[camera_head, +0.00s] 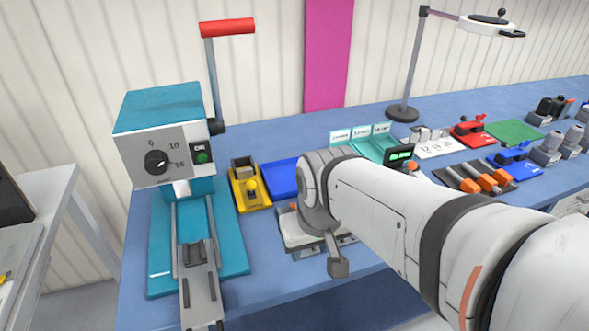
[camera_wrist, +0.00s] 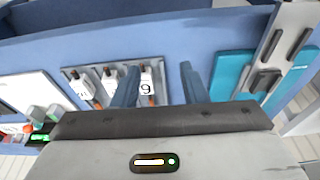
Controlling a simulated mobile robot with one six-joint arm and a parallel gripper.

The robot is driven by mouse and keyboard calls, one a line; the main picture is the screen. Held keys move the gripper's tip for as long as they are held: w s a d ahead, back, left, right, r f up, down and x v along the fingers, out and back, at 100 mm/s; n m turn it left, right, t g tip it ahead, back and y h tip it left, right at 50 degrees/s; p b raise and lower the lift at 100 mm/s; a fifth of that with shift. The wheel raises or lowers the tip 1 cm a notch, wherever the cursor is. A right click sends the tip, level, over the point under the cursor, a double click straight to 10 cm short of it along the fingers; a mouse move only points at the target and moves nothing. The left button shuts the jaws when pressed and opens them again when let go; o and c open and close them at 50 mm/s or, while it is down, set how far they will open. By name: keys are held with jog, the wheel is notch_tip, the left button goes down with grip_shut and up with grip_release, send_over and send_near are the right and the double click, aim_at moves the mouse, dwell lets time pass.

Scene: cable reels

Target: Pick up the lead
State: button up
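I cannot single out the lead for certain. In the wrist view a grey tray (camera_wrist: 68,73) on the blue bench holds several white tagged pieces with orange parts, one (camera_wrist: 147,88) marked with what looks like a 9. The right finger stands over bare bench. In the head view the tray (camera_head: 296,238) is partly hidden by my arm, and my gripper's fingers cannot be made out.
A teal machine (camera_head: 165,105) with a red-handled lever (camera_head: 228,28) stands left. A yellow holder (camera_head: 250,188) and a blue tray (camera_head: 283,180) lie behind the grey tray. Teal bins (camera_head: 375,148), a lamp (camera_head: 403,113) and orange-handled tools (camera_head: 480,178) are right.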

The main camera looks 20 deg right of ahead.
jog(key=shift+o, duration=0.8)
jog(key=shift+w+d+r, duration=0.15)
jog(key=shift+w, duration=0.05)
jog(key=shift+o, duration=0.5)
jog(key=w+p, duration=0.1)
jog(key=w+r+p, duration=0.1)
jog(key=p, duration=0.1)
jog(key=shift+w+r, duration=0.1)
jog(key=shift+w, duration=0.15)
jog(key=w+d+f+g+p, duration=0.1)
jog(key=w+d+p, duration=0.2)
jog(key=w+d+f+p, duration=0.1)
jog(key=w+d+p, duration=0.1)
jog(key=w+d, duration=0.1)
jog(key=w+d+f+g+p, duration=0.1)
jog(key=w+d+p, duration=0.2)
jog(key=d, duration=0.1)
jog(key=shift+w+f+g+p, duration=0.15)
jog(key=shift+w+g+p, duration=0.15)
jog(key=shift+w+p, duration=0.05)
jog(key=shift+d+f, duration=0.35)
jog(key=shift+f, duration=0.3)
jog(key=shift+f+p, duration=1.05)
jog(key=shift+f, duration=2.6)
jog(key=shift+c, duration=0.4)
grip_shut()
